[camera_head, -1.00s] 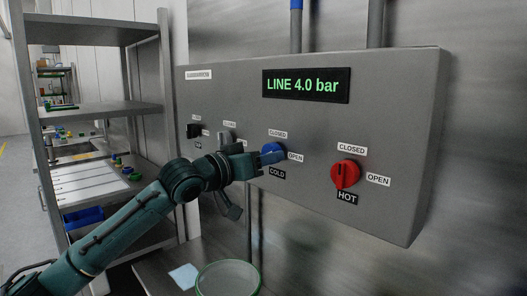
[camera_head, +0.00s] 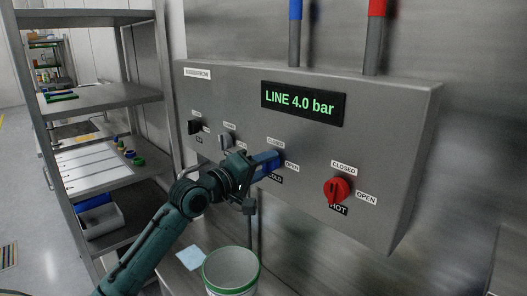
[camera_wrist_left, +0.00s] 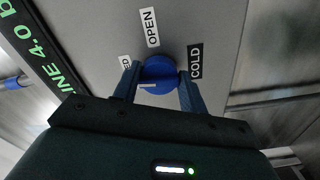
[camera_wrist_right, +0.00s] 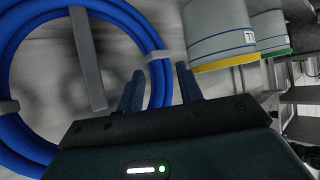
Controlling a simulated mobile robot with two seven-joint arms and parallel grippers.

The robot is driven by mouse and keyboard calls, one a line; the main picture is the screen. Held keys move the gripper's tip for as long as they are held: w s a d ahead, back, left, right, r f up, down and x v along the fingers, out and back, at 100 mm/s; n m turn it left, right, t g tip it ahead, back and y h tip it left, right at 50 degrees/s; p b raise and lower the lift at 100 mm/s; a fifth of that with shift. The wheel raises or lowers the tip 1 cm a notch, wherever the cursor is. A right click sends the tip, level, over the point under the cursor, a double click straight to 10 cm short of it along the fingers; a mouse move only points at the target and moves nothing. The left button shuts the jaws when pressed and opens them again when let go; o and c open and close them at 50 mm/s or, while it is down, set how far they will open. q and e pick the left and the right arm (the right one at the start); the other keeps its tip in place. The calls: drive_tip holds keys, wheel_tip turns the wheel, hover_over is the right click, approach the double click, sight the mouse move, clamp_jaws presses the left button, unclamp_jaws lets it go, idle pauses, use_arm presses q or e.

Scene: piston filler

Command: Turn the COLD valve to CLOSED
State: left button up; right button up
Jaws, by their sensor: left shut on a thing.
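The blue COLD valve knob (camera_wrist_left: 158,72) sits on the grey panel between my left gripper's fingers (camera_wrist_left: 160,88). The fingers are shut on it from both sides. The knob's white mark points left in the left wrist view, toward the side of the CLOSED label (camera_wrist_left: 126,63), which a finger partly hides. The OPEN label (camera_wrist_left: 151,27) is above the knob there, and the COLD label (camera_wrist_left: 195,62) is to its right. In the head view my left gripper (camera_head: 264,164) covers most of the knob. My right gripper (camera_wrist_right: 160,88) is open and empty.
The red HOT knob (camera_head: 335,190) is to the right on the panel (camera_head: 400,140), whose display reads LINE 4.0 bar. Two dark knobs (camera_head: 195,127) (camera_head: 226,142) are left. A white-green bucket (camera_head: 231,272) stands below. A coiled blue hose (camera_wrist_right: 28,140) is near my right gripper.

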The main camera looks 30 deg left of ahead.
use_arm(q)
drive_tip(key=shift+n+p, duration=0.9)
drive_tip(key=shift+p, duration=0.05)
drive_tip(key=o, duration=1)
drive_tip(key=shift+b+v, duration=1.45)
drive_tip(key=shift+v, duration=5.1)
